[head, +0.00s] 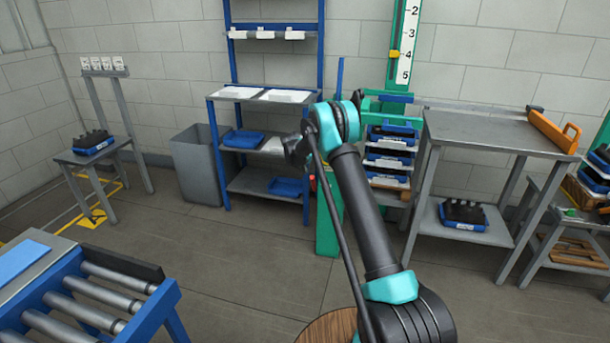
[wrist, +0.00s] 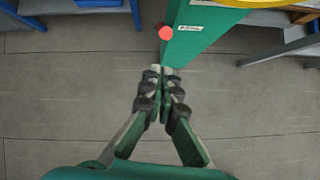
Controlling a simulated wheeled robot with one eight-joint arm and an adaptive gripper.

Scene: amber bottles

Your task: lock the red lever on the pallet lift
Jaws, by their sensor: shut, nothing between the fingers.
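The pallet lift's green column (head: 404,45) stands against the back wall, with a number scale and a yellow pointer. Its lower green post (head: 328,225) is partly hidden behind my arm in the head view. In the wrist view, the green post (wrist: 205,45) carries a white label and a round red end (wrist: 166,33), which looks like the red lever's knob seen end-on. The lever's angle cannot be told. My gripper (wrist: 161,68) is shut and empty, its fingertips just below the red knob in the picture, apparently apart from it. The gripper is also in the head view (head: 292,150).
Stacked blue crates (head: 390,155) of dark bottles sit at the lift. A blue-framed shelf (head: 262,95) stands left of it, with a grey bin (head: 197,165). A grey table (head: 480,130) stands right. A roller conveyor (head: 85,300) is front left. The floor between is clear.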

